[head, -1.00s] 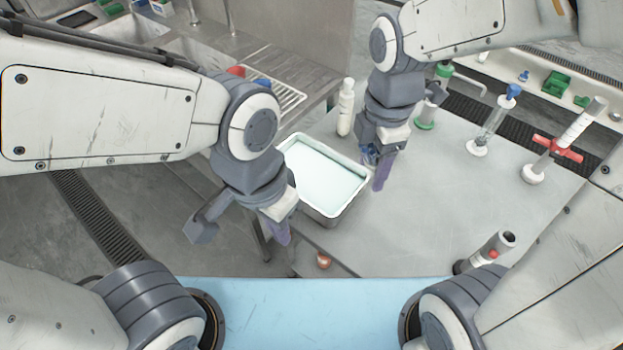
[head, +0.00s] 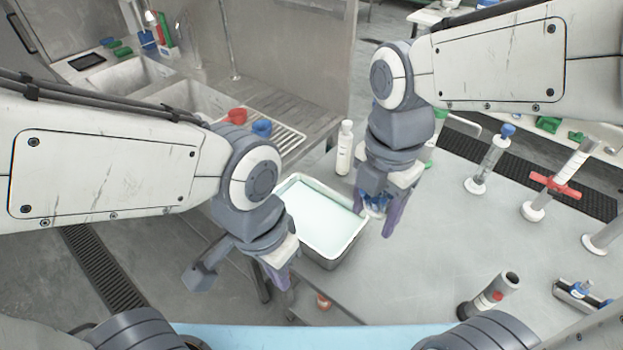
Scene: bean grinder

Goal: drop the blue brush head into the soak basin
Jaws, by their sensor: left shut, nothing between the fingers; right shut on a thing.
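The soak basin (head: 355,232) is a metal tray of pale liquid near the left edge of the grey table. My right gripper (head: 382,215) is just beyond the basin's right rim, shut on a small blue and whitish thing (head: 376,203), apparently the blue brush head. The fingers hide most of it, and I cannot tell how high it is above the table. My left gripper (head: 279,278) is shut and empty, at the basin's front left side.
A white bottle (head: 344,148) stands behind the basin. A sink counter with red (head: 237,116) and blue (head: 262,128) cups is back left. The table's middle is clear.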

